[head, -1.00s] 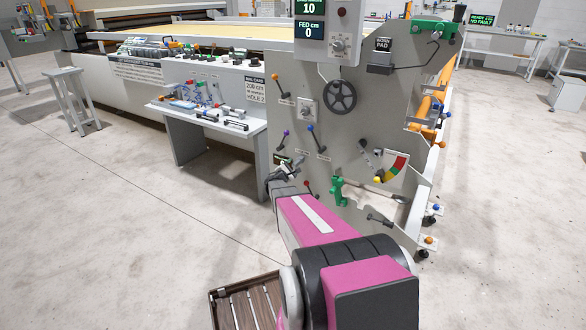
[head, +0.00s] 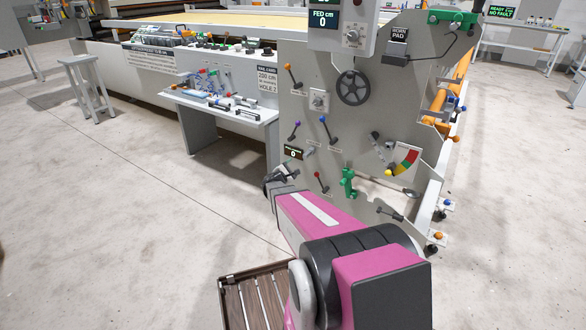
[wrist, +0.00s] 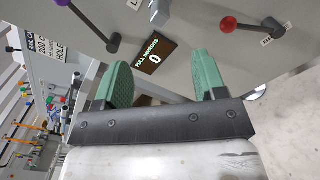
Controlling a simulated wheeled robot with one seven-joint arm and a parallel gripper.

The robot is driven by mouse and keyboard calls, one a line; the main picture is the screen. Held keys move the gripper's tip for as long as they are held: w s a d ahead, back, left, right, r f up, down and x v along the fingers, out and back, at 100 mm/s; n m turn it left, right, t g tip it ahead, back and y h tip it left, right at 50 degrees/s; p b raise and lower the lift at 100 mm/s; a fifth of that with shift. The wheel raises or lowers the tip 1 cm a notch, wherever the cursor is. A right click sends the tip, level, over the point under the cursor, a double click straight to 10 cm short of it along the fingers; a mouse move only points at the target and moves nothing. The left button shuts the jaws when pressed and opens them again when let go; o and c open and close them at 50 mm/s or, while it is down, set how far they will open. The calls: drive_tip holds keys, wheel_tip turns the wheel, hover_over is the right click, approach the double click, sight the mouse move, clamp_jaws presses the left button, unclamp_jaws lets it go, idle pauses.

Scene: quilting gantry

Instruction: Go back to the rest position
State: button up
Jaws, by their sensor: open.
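My gripper (wrist: 160,85) is open and empty in the wrist view, its two green finger pads apart. Between and beyond them is the grey machine panel (wrist: 230,60) with a small dark display reading 0 (wrist: 153,58). In the head view my gripper (head: 281,176) is in front of the lower left part of the panel (head: 345,140), just below that display (head: 293,153). The head view is too small to show the fingertips clearly. A red-knobbed lever (head: 321,181) is right of my gripper, and it also shows in the wrist view (wrist: 250,27).
The panel carries a handwheel (head: 353,87), a blue-knobbed lever (head: 327,129), a green clamp (head: 348,183) and a coloured gauge (head: 404,162). A side table with tools (head: 226,104) stands left. A slatted wooden platform (head: 250,300) lies low in front. The floor at left is open.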

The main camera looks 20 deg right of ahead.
idle(0.4)
drive_tip(key=s+a+r+m+g+y, duration=0.2)
drive_tip(key=s+m+g+y, duration=0.2)
drive_tip(key=s+m+g, duration=0.8)
drive_tip(key=s+a+r+m+y, duration=0.1)
drive_tip(key=s+a+m+y, duration=0.1)
drive_tip(key=s+a+y, duration=0.3)
drive_tip(key=s+a+r+m+t+y, duration=0.1)
drive_tip(key=s+a+y, duration=0.4)
drive_tip(key=s+a, duration=0.6)
drive_tip(key=shift+s+r+m, duration=0.7)
drive_tip(key=shift+s+m, duration=0.1)
